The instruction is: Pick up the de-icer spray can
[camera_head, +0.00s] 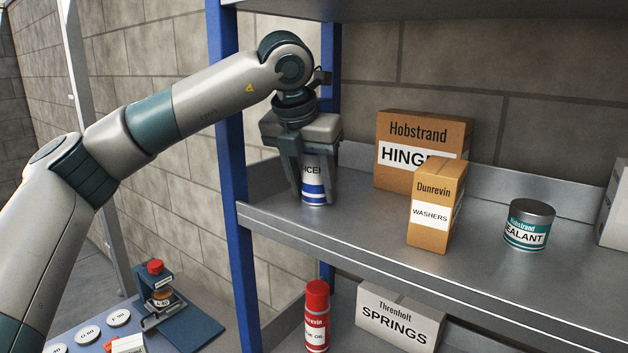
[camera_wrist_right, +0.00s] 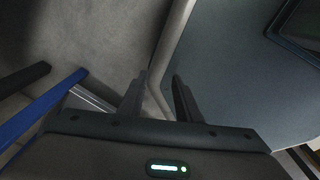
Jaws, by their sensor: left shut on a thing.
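The de-icer spray can (camera_head: 313,190), with a white and blue label partly readable, is upright at the left end of the upper shelf in the head view. My left gripper (camera_head: 316,188) comes down over it from above and is shut on it, one finger on each side. The gripper hides the can's top. The can's base is at or very close to the shelf surface; I cannot tell if it touches. In the right wrist view my right gripper (camera_wrist_right: 159,76) has its fingers apart with nothing between them.
On the upper shelf (camera_head: 350,225) stand a Hinges box (camera_head: 425,130), a Washers box (camera_head: 434,232) and a Sealant tin (camera_head: 529,228). A blue post (camera_head: 233,150) rises left of the can. Below are a red-capped can (camera_head: 317,315) and a Springs box (camera_head: 400,320).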

